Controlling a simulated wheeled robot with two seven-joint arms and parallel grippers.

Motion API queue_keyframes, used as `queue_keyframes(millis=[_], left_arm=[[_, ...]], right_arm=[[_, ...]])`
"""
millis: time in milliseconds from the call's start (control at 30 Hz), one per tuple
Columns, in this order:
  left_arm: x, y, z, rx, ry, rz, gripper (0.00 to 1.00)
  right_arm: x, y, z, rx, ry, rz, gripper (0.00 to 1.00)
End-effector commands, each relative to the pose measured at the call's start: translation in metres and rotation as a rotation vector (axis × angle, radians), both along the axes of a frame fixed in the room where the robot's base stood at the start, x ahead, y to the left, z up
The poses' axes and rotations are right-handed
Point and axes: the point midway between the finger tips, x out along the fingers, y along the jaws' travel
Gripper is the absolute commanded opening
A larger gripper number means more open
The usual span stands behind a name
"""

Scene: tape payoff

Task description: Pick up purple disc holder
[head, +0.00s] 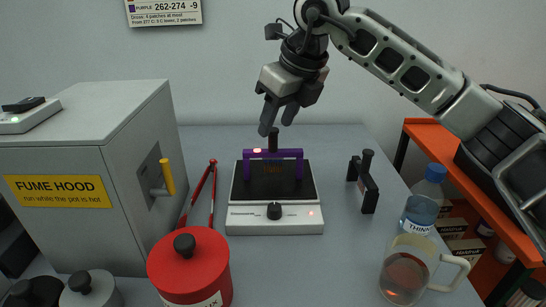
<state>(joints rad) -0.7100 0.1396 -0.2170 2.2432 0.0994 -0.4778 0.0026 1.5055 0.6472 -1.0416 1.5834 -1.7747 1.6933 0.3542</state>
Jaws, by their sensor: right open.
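The purple disc holder (290,155) is a bridge-shaped frame with an upright black handle on top. It stands over the black top of the white hot plate (275,220). A small bright red-pink spot shows on its left part. My right gripper (277,124) is open and empty, pointing down just above the holder's black handle. Its two fingertips are near the top of the handle; I cannot tell whether they touch it. My left gripper is not in view.
A similar black holder (369,190) stands right of the hot plate. Red tongs (198,190), a red lidded pot (190,265) and a grey fume hood (90,150) are to the left. A bottle (422,203) and a glass mug (405,272) stand at right front. The table behind is clear.

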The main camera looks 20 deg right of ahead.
Motion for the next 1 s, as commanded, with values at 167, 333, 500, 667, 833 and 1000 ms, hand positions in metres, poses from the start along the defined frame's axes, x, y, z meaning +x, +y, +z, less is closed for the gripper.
queue_keyframes(millis=[167,333,500,667,833,1000], left_arm=[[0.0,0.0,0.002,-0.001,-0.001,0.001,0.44],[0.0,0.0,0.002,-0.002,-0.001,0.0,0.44],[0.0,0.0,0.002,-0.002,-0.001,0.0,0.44],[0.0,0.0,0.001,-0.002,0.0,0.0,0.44],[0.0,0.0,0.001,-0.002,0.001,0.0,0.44],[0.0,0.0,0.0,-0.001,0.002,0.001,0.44]], right_arm=[[0.008,0.004,-0.028,-0.001,0.006,0.001,0.43],[0.013,0.006,-0.041,-0.001,0.003,0.001,0.43],[0.013,0.007,-0.042,-0.001,0.002,0.001,0.43],[0.013,0.007,-0.041,-0.001,0.002,0.001,0.13],[0.013,0.007,-0.041,-0.001,0.001,0.001,0.0],[0.013,0.007,-0.04,0.0,0.0,0.001,0.0]])
